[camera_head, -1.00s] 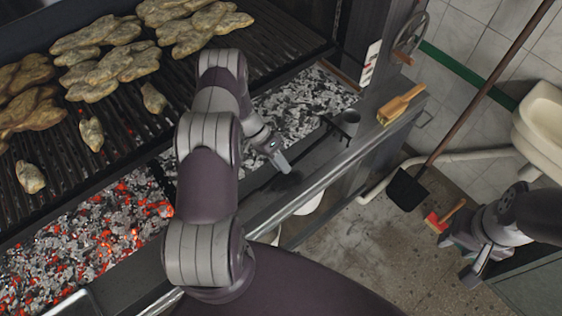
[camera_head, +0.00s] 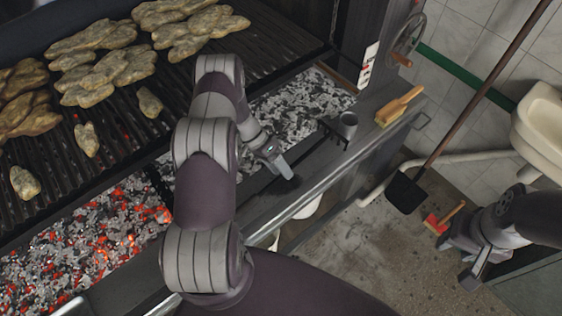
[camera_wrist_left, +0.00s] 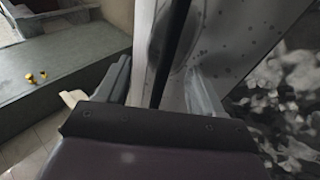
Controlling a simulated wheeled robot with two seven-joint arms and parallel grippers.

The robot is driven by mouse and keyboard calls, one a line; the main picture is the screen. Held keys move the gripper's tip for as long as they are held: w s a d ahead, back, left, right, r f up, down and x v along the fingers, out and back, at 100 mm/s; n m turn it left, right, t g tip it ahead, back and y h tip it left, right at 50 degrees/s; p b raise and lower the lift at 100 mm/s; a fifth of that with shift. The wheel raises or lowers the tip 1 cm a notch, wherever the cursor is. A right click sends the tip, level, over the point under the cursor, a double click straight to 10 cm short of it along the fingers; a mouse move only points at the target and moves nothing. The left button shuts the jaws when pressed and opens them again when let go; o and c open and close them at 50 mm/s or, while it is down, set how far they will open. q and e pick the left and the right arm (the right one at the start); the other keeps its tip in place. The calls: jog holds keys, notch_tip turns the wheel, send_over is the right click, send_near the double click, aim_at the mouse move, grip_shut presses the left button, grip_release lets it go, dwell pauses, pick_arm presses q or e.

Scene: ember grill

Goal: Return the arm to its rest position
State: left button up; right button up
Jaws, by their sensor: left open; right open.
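My left arm (camera_head: 208,180) reaches up from the bottom of the head view and bends toward the grill's front ledge. Its gripper (camera_head: 284,168) hangs over the ledge, in front of the grey ash. In the left wrist view the two fingers (camera_wrist_left: 160,88) stand apart with nothing held between them; a dark rod shows beyond the gap. My right gripper (camera_head: 472,272) is at the right edge of the head view, above the floor, open, with nothing visible in it.
Pieces of meat (camera_head: 105,75) lie on the grill grate (camera_head: 150,135) over glowing coals (camera_head: 90,240). A long-handled shovel (camera_head: 406,190) and a red brush (camera_head: 436,224) are near my right arm.

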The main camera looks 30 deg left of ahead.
pick_arm(q)
jog(key=s+d+r+n+t+y+b, duration=0.1)
jog(key=s+d+r+y, duration=0.3)
jog(key=r, duration=0.6)
jog(key=s+d+r+n+t+y+b, duration=0.1)
jog(key=s+d+r+n+y+b, duration=0.1)
jog(key=s+r, duration=0.7)
jog(key=d+r+y+b, duration=0.1)
jog(key=d+b, duration=0.1)
jog(key=shift+s+d+y+b, duration=0.2)
jog(key=shift+y+b, duration=0.1)
jog(key=shift+y, duration=0.1)
jog(key=shift+s, duration=0.1)
jog(key=shift+a, duration=0.15)
